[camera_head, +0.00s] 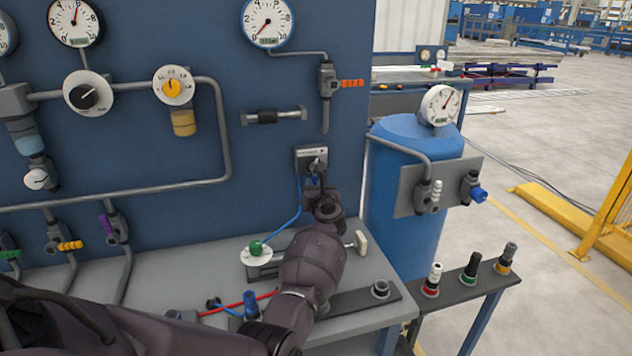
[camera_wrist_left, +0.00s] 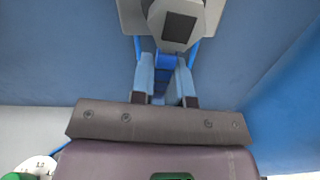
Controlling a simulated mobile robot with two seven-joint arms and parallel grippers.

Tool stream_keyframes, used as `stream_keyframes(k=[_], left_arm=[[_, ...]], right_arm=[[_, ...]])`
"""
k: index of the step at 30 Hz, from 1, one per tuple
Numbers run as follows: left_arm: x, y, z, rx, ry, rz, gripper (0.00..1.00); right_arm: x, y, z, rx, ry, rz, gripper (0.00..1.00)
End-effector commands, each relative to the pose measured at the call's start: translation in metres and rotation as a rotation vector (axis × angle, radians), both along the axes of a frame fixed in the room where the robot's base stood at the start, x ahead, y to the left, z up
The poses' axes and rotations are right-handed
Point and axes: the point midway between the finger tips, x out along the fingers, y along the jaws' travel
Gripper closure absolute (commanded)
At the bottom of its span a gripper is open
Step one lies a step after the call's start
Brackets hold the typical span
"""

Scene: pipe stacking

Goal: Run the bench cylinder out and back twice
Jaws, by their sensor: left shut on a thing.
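My left gripper (camera_head: 319,172) reaches up to a small grey valve (camera_head: 307,155) on the blue panel and is shut on its lever. In the left wrist view the two fingers (camera_wrist_left: 164,78) close just under the grey valve body (camera_wrist_left: 176,22); the lever between them is mostly hidden. A blue hose (camera_head: 299,203) runs from the valve down to the bench. There, a grey cylinder (camera_head: 346,246) with a pale end piece (camera_head: 361,241) lies partly behind my left arm, so its stroke is hard to tell. My right gripper is not in view.
A white dial with a green knob (camera_head: 255,247) sits on the bench left of my arm. Gauges (camera_head: 267,22) and pipes cover the panel.

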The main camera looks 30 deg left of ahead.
Motion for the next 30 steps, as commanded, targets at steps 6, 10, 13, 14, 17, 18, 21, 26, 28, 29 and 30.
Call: stream_keyframes(k=[6,10,13,14,17,18,21,26,28,29,30], left_arm=[[-0.008,0.006,0.007,0.129,0.153,-0.001,1.00],[-0.012,0.010,0.009,0.197,0.233,0.000,1.00],[-0.015,0.012,0.009,0.242,0.287,0.000,1.00],[-0.015,0.013,0.010,0.255,0.302,0.000,1.00],[-0.017,0.014,0.011,0.291,0.343,-0.001,1.00],[-0.017,0.014,0.011,0.302,0.356,-0.001,1.00],[-0.019,0.015,0.011,0.327,0.385,-0.001,1.00],[-0.020,0.016,0.012,0.350,0.412,-0.001,1.00],[-0.020,0.017,0.012,0.356,0.418,-0.001,1.00],[-0.020,0.017,0.012,0.357,0.421,-0.001,1.00],[-0.020,0.017,0.012,0.359,0.423,-0.001,1.00]], right_arm=[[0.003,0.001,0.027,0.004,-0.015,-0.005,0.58],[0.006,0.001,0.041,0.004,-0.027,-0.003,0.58],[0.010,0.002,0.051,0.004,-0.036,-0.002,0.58],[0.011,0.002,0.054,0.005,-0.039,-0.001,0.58],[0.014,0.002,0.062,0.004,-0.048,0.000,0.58],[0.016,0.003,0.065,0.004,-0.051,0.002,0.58],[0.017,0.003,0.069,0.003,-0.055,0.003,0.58],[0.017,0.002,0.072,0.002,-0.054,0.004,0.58],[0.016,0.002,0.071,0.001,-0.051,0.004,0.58],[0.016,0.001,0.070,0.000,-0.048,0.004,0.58],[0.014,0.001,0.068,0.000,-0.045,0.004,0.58]])
